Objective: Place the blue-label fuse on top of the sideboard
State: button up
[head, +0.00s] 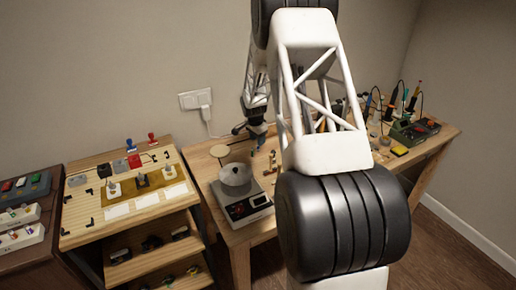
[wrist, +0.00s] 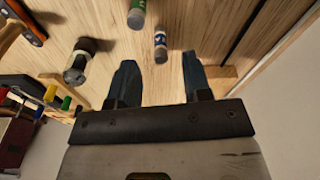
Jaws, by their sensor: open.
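In the head view my gripper (head: 256,132) is low over the back left part of the workbench (head: 228,215); I cannot make out the fuse there. A light wooden cabinet (head: 82,230) and a dark one (head: 25,262) stand to the left; I cannot tell which is the sideboard.
A black-capped cylinder (wrist: 78,60) is to the left. A scale with a round pan (head: 236,178) stands at the workbench front. Stamps and white cards (head: 118,211) occupy the light cabinet's top.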

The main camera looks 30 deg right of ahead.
aim_at(258, 151)
jog(key=shift+f, duration=0.1)
jog(key=shift+w+d+f, duration=0.1)
jog(key=shift+d+f, duration=0.05)
jog(key=shift+f, duration=1.1)
jog(key=shift+d+f, duration=0.15)
jog(key=shift+f, duration=1.05)
jog(key=shift+c, duration=0.2)
grip_shut()
